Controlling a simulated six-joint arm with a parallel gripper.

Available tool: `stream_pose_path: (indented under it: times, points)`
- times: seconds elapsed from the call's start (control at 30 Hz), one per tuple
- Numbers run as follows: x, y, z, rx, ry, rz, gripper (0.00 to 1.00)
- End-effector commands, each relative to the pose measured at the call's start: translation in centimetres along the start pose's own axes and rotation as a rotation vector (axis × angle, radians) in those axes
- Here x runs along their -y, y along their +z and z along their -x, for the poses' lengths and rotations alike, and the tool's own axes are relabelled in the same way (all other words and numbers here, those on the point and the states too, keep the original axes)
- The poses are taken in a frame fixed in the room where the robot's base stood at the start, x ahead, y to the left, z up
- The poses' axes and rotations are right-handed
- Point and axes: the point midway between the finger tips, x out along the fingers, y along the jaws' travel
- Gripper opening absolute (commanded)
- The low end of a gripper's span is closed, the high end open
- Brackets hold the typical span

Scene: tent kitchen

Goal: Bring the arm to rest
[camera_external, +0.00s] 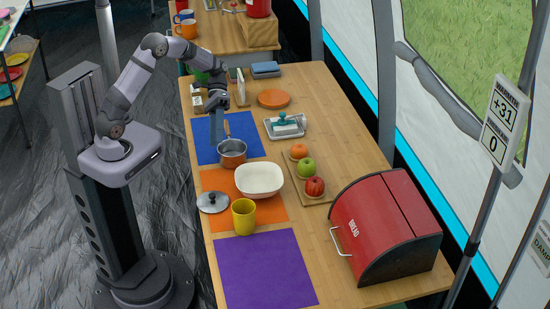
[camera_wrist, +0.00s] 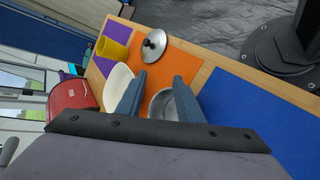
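My gripper (camera_external: 217,122) hangs over the blue mat (camera_external: 205,150) in the external view, close to the handle of a small steel saucepan (camera_external: 232,158). In the wrist view my gripper (camera_wrist: 159,76) has its two blue-grey fingers apart, with nothing held between them. The saucepan (camera_wrist: 178,103) shows beyond and partly behind the right finger. The gripper's exact height above the table is hard to tell.
A white bowl (camera_external: 259,179), pot lid (camera_external: 213,202) and yellow mug (camera_external: 243,215) stand around the orange mat. Fruit (camera_external: 306,167), a butter dish (camera_external: 285,126) and a red bread box (camera_external: 384,225) lie to the right. The purple mat (camera_external: 265,268) is bare.

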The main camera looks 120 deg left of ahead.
Motion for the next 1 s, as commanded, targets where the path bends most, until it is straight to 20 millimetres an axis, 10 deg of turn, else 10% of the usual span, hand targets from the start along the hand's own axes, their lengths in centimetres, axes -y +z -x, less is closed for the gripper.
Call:
stream_pose_path:
  times: [0.4,1.0]
  points:
    - [-7.7,12.5,-8.6,0.134,-0.627,-0.288,0.34]
    - [-10.3,23.2,-11.1,0.052,-0.967,-0.945,0.34]
